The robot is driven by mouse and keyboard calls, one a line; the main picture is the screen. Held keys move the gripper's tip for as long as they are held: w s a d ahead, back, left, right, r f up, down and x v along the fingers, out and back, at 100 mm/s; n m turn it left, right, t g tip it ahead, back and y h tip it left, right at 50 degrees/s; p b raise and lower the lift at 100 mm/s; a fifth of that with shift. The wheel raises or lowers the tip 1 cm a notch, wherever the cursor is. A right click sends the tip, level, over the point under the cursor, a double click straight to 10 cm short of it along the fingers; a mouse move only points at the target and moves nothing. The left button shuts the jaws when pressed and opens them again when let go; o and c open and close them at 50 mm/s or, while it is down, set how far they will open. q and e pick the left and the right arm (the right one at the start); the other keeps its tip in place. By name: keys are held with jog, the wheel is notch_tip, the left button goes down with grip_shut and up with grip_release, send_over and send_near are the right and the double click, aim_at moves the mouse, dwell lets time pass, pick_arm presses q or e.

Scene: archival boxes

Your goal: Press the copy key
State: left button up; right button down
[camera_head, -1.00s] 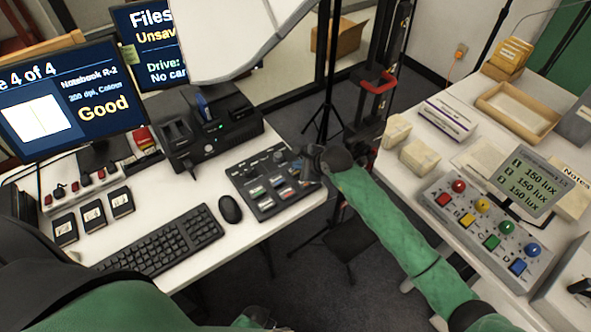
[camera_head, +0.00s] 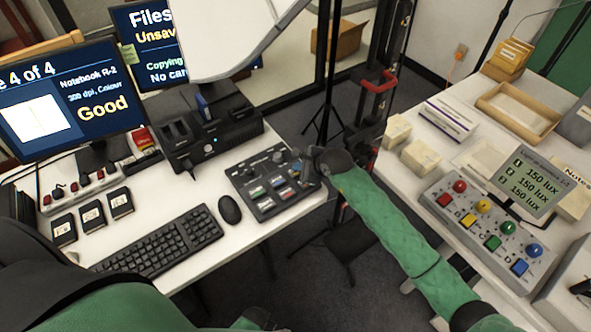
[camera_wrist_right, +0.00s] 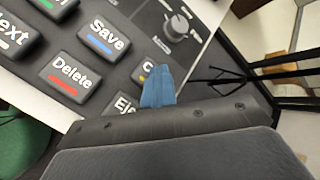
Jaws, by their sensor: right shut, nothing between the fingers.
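The key panel (camera_head: 272,181) is a dark box with coloured-bar keys and a knob, at the right end of the left desk. In the right wrist view, a key lettered with a first "C" (camera_wrist_right: 147,72), with a yellow bar, is mostly hidden behind my blue fingertips. My right gripper (camera_head: 301,170) is shut and empty over the panel's right side; its fingertips (camera_wrist_right: 157,86) overlap that key, and I cannot tell whether they touch it. The rear screen (camera_head: 165,58) reads "Files", "Unsav…", "Copying", "No car…", partly covered.
Save (camera_wrist_right: 103,36) and Delete (camera_wrist_right: 72,76) keys lie beside the fingertips, with a knob (camera_wrist_right: 176,26) above. A mouse (camera_head: 230,209), keyboard (camera_head: 158,240) and black dock (camera_head: 212,135) stand nearby. The right table holds a button box (camera_head: 480,228). Dark floor separates the tables.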

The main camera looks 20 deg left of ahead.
aim_at(298, 173)
jog(key=shift+r, duration=0.85)
jog(key=shift+r, duration=0.1)
jog(key=shift+r+p, duration=1.05)
jog(key=shift+r, duration=1.4)
